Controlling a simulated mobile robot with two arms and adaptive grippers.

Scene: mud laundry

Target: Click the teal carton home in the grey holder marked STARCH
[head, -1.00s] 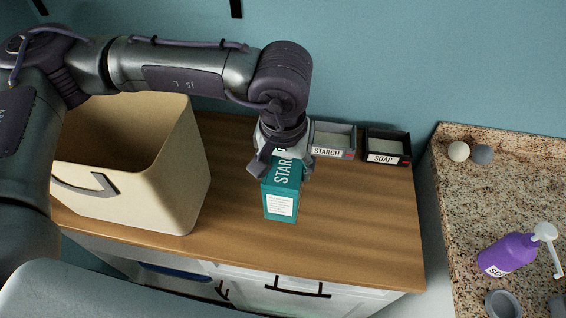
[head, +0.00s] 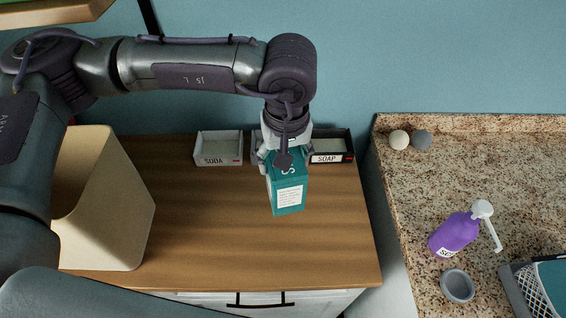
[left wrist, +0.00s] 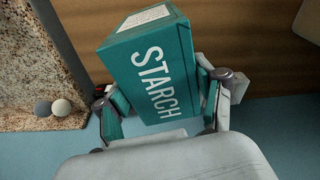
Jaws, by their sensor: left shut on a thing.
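The teal carton (head: 288,188) is held above the wooden counter in the head view, its white label facing front. In the left wrist view the carton (left wrist: 155,72) shows the word STARCH. My left gripper (head: 283,158) is shut on the carton, with a finger on either side of it in the left wrist view (left wrist: 165,112). The grey STARCH holder (head: 257,139) stands behind the gripper, between two other holders. Its marking and most of its body are hidden by the gripper and carton. My right gripper is not in view.
A grey SODA holder (head: 218,160) stands left and a black SOAP holder (head: 345,157) right of the hidden holder. A cream bin (head: 110,215) stands at left. The counter's front (head: 230,240) is clear. A purple bottle (head: 455,233) stands on the granite top.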

